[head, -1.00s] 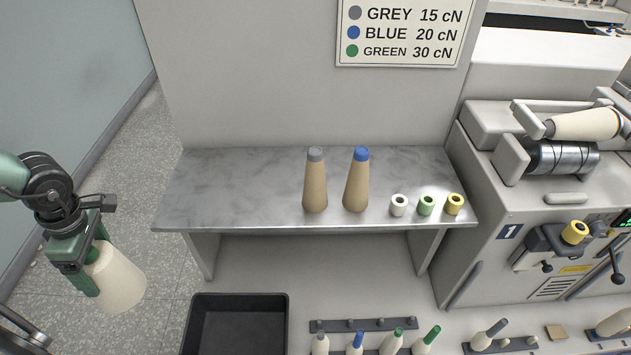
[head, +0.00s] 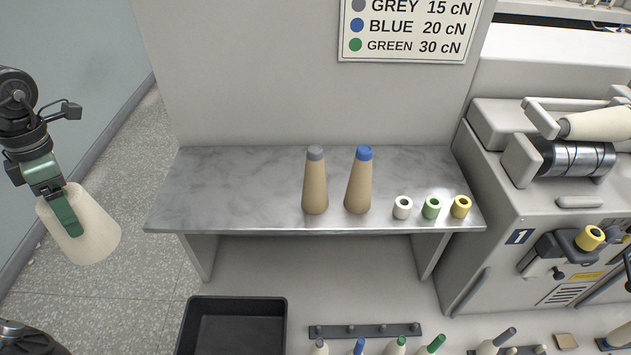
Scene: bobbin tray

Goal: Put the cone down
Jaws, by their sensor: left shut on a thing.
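My left gripper (head: 62,212) is at the left of the head view, shut on a large cream cone (head: 92,236). The cone hangs tilted in the air over the grey floor, left of the metal table and apart from it. One green finger lies across the cone's side; the other is hidden behind it. The metal table (head: 240,190) has a bare left half. My right gripper does not show.
Two brown cones, one grey-tipped (head: 315,185) and one blue-tipped (head: 359,185), stand mid-table. White (head: 402,208), green (head: 431,208) and yellow (head: 460,207) small bobbins sit to their right. A black bin (head: 237,302) is on the floor in front. A machine (head: 545,200) stands at the right.

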